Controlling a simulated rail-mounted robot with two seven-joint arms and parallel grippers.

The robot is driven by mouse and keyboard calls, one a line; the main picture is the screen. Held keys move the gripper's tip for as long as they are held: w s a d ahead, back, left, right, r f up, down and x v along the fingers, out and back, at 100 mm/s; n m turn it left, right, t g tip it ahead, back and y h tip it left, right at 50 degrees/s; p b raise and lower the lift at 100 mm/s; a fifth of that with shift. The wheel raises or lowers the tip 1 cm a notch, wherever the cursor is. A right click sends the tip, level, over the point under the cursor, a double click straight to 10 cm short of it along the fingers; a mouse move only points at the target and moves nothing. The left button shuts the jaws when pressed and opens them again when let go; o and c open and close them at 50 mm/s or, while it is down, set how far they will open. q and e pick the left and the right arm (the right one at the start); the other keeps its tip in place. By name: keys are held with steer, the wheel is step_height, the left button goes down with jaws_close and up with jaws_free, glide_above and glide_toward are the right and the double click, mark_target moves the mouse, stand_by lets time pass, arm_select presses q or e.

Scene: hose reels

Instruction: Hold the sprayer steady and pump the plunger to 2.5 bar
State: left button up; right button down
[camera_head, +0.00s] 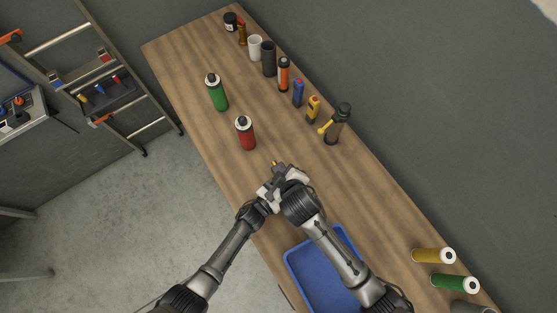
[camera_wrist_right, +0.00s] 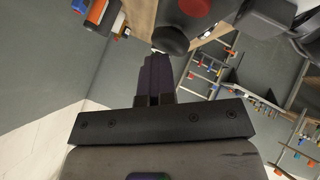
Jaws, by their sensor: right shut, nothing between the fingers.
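My right gripper (camera_head: 285,174) and my left gripper (camera_head: 268,187) are close together over the near edge of the workbench. The right fingers (camera_wrist_right: 158,68) are shut and empty in the wrist view. A round black knob (camera_wrist_right: 170,40) lies just beyond their tips; I cannot tell whether they touch. A small orange-brown tip (camera_head: 275,163) pokes out past the grippers in the head view; its body is hidden. The left fingers are hidden. A dark bottle with a yellow lever (camera_head: 335,127), like a sprayer, stands upright near the wall, apart from both grippers.
A red can (camera_head: 246,134) and a green can (camera_head: 217,93) stand left of the grippers. Several cups, bottles and cans line the wall side. A blue tray (camera_head: 295,262) lies under my right arm. Yellow (camera_head: 430,255) and green (camera_head: 452,282) cylinders are at lower right.

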steer(key=shift+s+d+f, duration=0.1)
steer(key=shift+s+f, duration=0.15)
steer(key=shift+f, duration=0.5)
steer(key=shift+d+f, duration=0.1)
steer(key=shift+f, duration=0.35)
steer(key=shift+s, duration=0.15)
step_height(320, 180, up, 2)
steer(key=shift+s+r, duration=0.1)
steer(key=shift+r, duration=2.3)
steer(key=shift+w+r, duration=0.1)
steer(key=shift+w, duration=0.1)
stand_by(1.2)
